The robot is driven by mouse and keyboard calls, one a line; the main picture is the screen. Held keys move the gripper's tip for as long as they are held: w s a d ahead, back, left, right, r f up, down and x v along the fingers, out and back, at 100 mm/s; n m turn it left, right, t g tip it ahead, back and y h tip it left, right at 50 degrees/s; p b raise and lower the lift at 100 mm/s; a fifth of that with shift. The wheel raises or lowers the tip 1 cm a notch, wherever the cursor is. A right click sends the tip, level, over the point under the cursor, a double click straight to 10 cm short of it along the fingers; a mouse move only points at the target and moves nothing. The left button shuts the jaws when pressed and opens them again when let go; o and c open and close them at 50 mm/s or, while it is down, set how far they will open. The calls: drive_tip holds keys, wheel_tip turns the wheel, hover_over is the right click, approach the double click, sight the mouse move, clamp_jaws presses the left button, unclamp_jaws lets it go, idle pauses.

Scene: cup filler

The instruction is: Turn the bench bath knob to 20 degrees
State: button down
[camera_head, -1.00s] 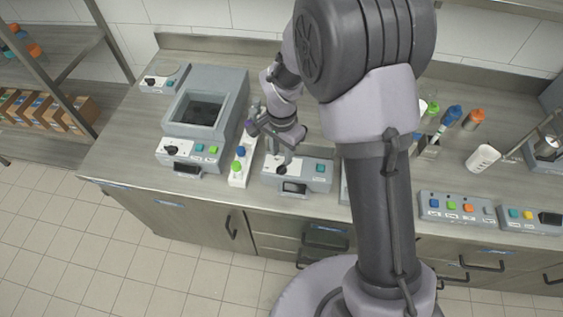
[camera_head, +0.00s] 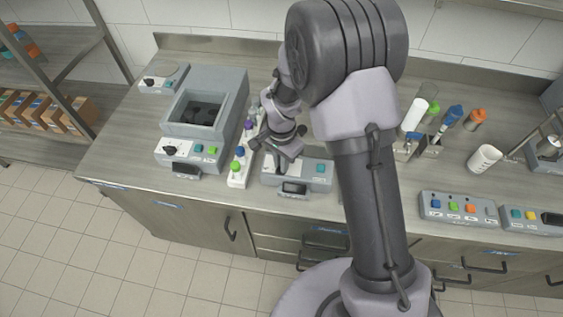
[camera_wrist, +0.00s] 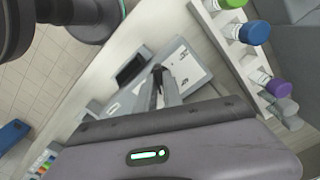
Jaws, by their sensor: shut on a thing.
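A grey bench unit with a sunken basin (camera_head: 205,112) stands at the left of the counter and looks like the bath. Its dark knob (camera_head: 170,150) is on the front panel, clear of my gripper. My gripper (camera_head: 277,166) is down at the front panel of a lower grey unit (camera_head: 315,172) to the right of it. In the wrist view my gripper's fingers (camera_wrist: 165,88) are shut at this unit's pale panel (camera_wrist: 190,66), near its dark display (camera_wrist: 131,67). They appear to grip its knob, which is hidden between them.
A white rack (camera_head: 238,176) with colour-capped bottles stands between the two units, close to my gripper. A small knobbed box (camera_head: 160,80) is at the back left. Button boxes (camera_head: 458,208) and a white cup (camera_head: 484,158) stand at the right.

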drive_tip(key=shift+n, duration=0.3)
drive_tip(key=n, duration=0.5)
drive_tip(key=shift+n, duration=0.4)
drive_tip(key=n, duration=0.6)
drive_tip(key=shift+p, duration=0.3)
drive_tip(key=n+p, duration=0.1)
drive_tip(key=n, duration=0.4)
drive_tip(key=shift+r+n, duration=0.1)
drive_tip(key=shift+n, duration=0.2)
drive_tip(key=n+p, duration=0.1)
drive_tip(key=n, duration=0.4)
drive_tip(key=shift+n, duration=0.4)
drive_tip(key=c, duration=1.5)
unclamp_jaws()
